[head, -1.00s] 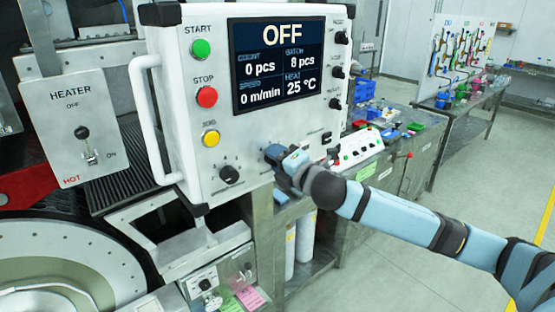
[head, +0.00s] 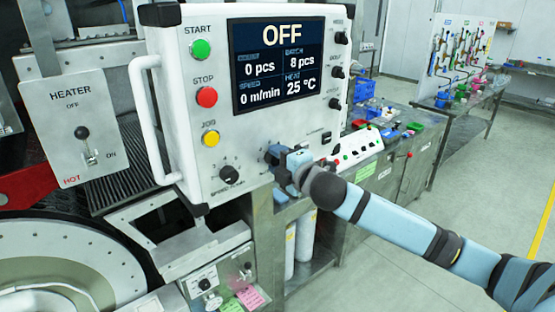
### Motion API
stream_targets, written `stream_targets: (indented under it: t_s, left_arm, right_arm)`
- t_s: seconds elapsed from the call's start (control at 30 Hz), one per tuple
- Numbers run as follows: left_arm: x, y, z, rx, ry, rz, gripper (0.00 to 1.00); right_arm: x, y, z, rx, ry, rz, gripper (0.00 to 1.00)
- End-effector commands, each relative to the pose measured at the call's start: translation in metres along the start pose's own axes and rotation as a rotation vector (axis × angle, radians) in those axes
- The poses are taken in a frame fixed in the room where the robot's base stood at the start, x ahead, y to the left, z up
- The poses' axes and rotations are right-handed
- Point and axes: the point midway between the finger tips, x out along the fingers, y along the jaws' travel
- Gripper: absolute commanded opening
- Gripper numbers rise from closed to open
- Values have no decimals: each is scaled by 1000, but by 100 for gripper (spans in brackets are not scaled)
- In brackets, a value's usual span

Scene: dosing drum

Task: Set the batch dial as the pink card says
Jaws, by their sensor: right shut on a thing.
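The white control panel (head: 170,100) has a display (head: 277,65) reading OFF, 8 pcs in the batch field, 0 pcs, 0 m/min and 25 °C. My right gripper (head: 272,160) is at the panel's lower front, shut on what appears to be the batch dial. The gripper hides that dial, so its pointer and label cannot be seen. The pink card (head: 250,298) lies below the panel at the bottom of the view; its writing is too small to read. My left gripper is not in view.
A black speed knob (head: 229,175) sits just left of my right gripper. Start (head: 201,49), stop (head: 207,97) and jog (head: 211,138) buttons line the panel's left side. Small knobs (head: 337,72) run down its right side. A heater switch box (head: 85,130) stands at left.

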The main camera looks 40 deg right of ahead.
Motion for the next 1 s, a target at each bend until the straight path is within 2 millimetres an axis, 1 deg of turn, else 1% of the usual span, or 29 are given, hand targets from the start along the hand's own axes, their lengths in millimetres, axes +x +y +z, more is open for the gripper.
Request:
stream_targets:
  t_s: [0.1,0.13,0.17,0.2,0.23,0.5,0.63,0.77,0.9,1.0]
  left_arm:
    - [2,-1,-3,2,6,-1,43]
    - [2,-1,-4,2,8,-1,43]
    - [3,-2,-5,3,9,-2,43]
    - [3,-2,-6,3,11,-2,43]
    - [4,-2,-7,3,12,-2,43]
    - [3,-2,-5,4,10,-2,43]
    - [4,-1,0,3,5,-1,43]
    - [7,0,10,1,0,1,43]
    - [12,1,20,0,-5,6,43]
    - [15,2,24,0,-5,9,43]
  right_arm:
    - [0,0,0,-1,0,0,16]
    - [0,0,0,-1,0,0,42]
    - [0,0,0,-1,0,0,49]
    - [0,0,0,-1,0,0,58]
    - [0,0,0,-1,0,0,64]
    - [0,0,0,-1,0,0,64]
    - [-9,-2,0,-2,0,-1,64]
    - [-30,-4,0,-4,2,-2,64]
    - [-60,-5,-1,-6,2,-3,64]
    - [-79,-5,0,-4,1,-3,64]
